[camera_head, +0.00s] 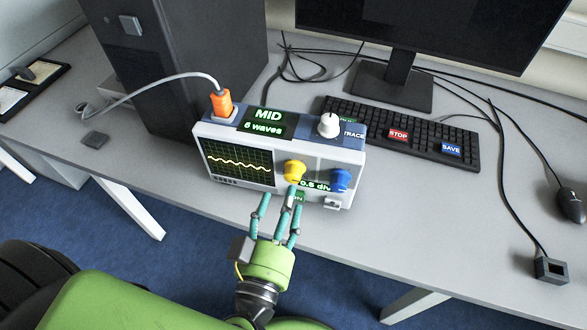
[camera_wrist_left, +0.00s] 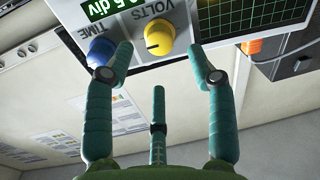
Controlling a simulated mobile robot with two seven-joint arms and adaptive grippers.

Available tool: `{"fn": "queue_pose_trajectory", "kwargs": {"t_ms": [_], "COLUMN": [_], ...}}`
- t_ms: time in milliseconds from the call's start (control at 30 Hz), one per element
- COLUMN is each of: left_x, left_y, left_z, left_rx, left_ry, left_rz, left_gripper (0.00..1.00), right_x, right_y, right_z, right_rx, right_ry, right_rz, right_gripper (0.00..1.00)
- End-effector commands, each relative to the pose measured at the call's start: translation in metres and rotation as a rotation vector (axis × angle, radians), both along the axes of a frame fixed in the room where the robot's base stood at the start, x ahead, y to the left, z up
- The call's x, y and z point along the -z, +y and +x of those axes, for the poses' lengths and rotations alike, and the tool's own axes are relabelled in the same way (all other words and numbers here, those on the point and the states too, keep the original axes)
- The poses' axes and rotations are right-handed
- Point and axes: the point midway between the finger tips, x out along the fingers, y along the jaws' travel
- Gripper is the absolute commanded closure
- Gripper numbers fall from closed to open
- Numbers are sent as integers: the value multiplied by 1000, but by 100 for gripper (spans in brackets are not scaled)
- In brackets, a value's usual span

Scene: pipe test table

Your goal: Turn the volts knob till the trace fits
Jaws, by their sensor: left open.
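The oscilloscope (camera_head: 283,152) stands on the grey table. The yellow volts knob (camera_head: 294,170) is on the front panel, left of the blue time knob (camera_head: 340,180). In the left wrist view the volts knob (camera_wrist_left: 159,38) sits ahead, between my spread fingertips, with no clear contact. My left gripper (camera_head: 281,199) is open and empty, just in front of the panel. The small div readout (camera_head: 315,185) is partly hidden by the knobs. My right gripper is out of view.
A white knob (camera_head: 329,125) and an orange plug (camera_head: 222,103) with a grey cable are on top of the oscilloscope. A keyboard (camera_head: 400,135) with STOP and SAVE keys lies behind it. A dark computer tower (camera_head: 180,60) stands back left.

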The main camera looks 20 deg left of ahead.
Motion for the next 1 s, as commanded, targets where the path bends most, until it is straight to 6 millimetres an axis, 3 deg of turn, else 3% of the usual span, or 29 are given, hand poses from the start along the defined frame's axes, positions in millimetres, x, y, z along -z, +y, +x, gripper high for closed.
{"fn": "queue_pose_trajectory", "kwargs": {"t_ms": [300,700,833,867,1000], "left_x": [-1,-1,-1,-1,-1], "left_y": [3,4,4,4,4], "left_z": [47,56,56,56,56], "left_rx": [0,0,0,0,0], "left_ry": [-5,-4,-4,-4,-6], "left_rz": [-1,-1,-1,-1,-2], "left_gripper": [44,44,96,100,100], "right_x": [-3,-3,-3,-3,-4], "right_y": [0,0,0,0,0], "right_z": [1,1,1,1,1], "right_rx": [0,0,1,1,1], "right_ry": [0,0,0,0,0], "right_rz": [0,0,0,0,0], "right_gripper": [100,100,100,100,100]}}
